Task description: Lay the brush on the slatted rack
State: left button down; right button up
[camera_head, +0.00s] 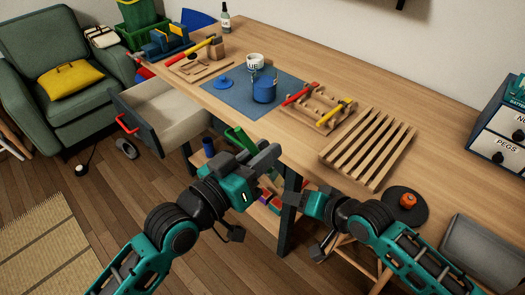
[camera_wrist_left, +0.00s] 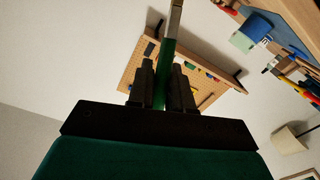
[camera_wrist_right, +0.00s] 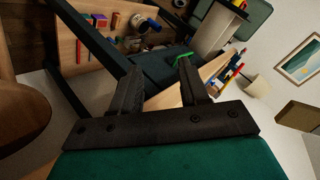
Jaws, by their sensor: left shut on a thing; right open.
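The slatted rack (camera_head: 367,149) lies on the wooden table at the right of the middle in the head view, its slats bare. My left gripper (camera_head: 268,158) is below and left of the rack, just off the table's front edge. In the left wrist view its fingers are shut on the brush's green handle (camera_wrist_left: 167,72), with a pale metal part at the upper end. The brush's tip is cut off at the top edge there. My right gripper (camera_head: 312,203) is open and empty, below the table's front edge; its spread fingers show in the right wrist view (camera_wrist_right: 158,88).
A dark round mat with an orange object (camera_head: 407,200) is right of the rack. A tool holder (camera_head: 316,108) with red and yellow handles stands left of it. A blue pot (camera_head: 264,90) sits on a blue mat. An open drawer (camera_head: 170,115) juts out at left.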

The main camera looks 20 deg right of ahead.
pick_arm(q)
jog(key=w+a+r+n+t+y, duration=0.1)
jog(key=w+a+n+t+y, duration=0.15)
jog(key=a, duration=0.35)
jog(key=w+a+r+n+t+y, duration=0.2)
jog(key=a+n+t+y, duration=0.15)
jog(key=a, duration=0.25)
jog(key=s+a+f+n+t+y, duration=0.2)
jog(key=a+n+y, duration=0.3)
jog(key=a, duration=1.2)
jog(key=f+y, duration=0.1)
jog(key=y, duration=0.3)
jog(key=shift+s+a+n, duration=0.3)
jog(key=shift+s+a, duration=0.05)
pick_arm(e)
jog(key=s+a+f+n+t+h, duration=0.1)
jog(key=s+f+n+h, duration=0.1)
jog(key=s+f+n, duration=0.3)
jog(key=s+n, duration=0.2)
jog(key=n, duration=0.1)
jog(key=shift+s+a, duration=0.15)
jog(key=shift+s, duration=0.2)
pick_arm(q)
jog(key=shift+f, duration=0.1)
